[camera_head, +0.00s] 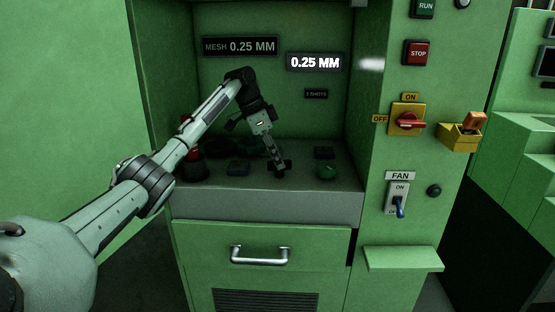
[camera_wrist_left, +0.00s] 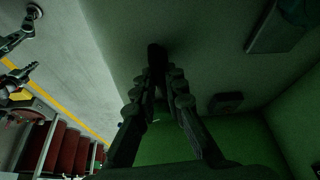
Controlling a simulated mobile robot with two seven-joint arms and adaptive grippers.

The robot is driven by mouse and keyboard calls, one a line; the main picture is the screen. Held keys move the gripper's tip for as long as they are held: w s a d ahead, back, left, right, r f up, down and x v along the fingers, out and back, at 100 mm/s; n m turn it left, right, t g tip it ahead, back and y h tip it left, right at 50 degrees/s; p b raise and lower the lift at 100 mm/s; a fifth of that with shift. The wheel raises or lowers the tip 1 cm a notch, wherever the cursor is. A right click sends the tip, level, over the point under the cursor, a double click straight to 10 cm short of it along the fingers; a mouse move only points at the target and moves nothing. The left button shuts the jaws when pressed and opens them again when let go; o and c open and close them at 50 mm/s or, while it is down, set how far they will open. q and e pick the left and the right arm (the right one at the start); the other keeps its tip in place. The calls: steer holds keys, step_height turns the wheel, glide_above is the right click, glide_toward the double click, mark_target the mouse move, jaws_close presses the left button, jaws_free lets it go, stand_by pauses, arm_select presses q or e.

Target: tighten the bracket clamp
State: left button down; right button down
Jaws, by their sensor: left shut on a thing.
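My left gripper (camera_head: 279,166) reaches into the green cabinet's recess, low over its grey shelf (camera_head: 300,197). It is shut on a small dark piece, seen as a dark rounded knob (camera_wrist_left: 157,56) between the fingertips in the left wrist view, where the gripper (camera_wrist_left: 160,84) also shows. The fingers hide much of this piece. It is likely part of the bracket clamp, but I cannot tell its shape or how tight it is. My right gripper is not in view.
A green round piece (camera_head: 326,171) and a dark flat block (camera_head: 324,152) are right of the gripper. Another dark block (camera_head: 238,168) and a red-and-black thing (camera_head: 194,166) are to its left. Right of the recess are a yellow-backed switch (camera_head: 408,121) and a fan switch (camera_head: 398,198).

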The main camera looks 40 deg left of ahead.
arm_select(q)
steer(key=shift+m, duration=0.8)
steer(key=shift+g, duration=0.3)
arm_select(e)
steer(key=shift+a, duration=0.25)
arm_select(q)
steer(key=shift+m, duration=0.3)
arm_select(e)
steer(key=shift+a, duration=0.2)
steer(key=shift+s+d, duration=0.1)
arm_select(q)
steer(key=c, duration=1.7)
jaws_free()
steer(key=shift+o, duration=0.6)
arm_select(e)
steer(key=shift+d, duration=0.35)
